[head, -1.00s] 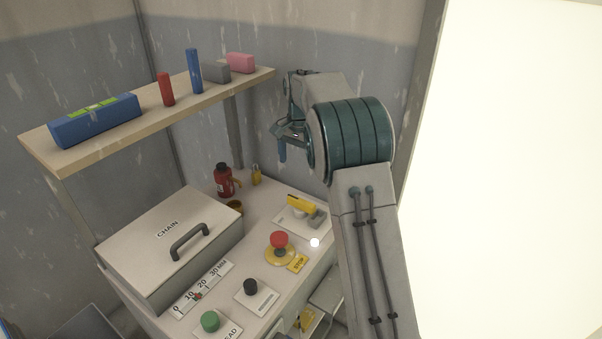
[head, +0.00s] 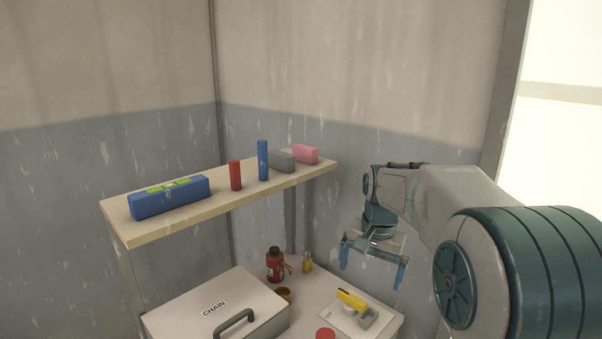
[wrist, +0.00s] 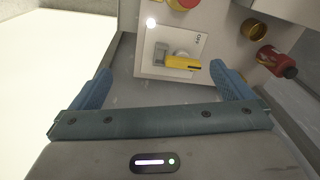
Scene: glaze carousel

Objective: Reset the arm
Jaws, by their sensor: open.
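My gripper (head: 372,268) hangs at the end of my arm on the right of the head view, pointing down. Its two blue fingers are wide apart with nothing between them. It is in the air, right of the shelf and above the bench's right end. In the wrist view my gripper (wrist: 160,85) also shows open. Beyond its fingers lies a white plate with a yellow-handled switch (wrist: 180,62). The same yellow-handled switch (head: 352,301) shows in the head view, below and left of the gripper.
A shelf (head: 120,222) carries a blue level, a red block, a blue block, a grey block and a pink block. Below are a CHAIN box (head: 205,300), a red bottle (head: 274,266), a brass padlock (head: 307,263) and a red button (head: 326,334).

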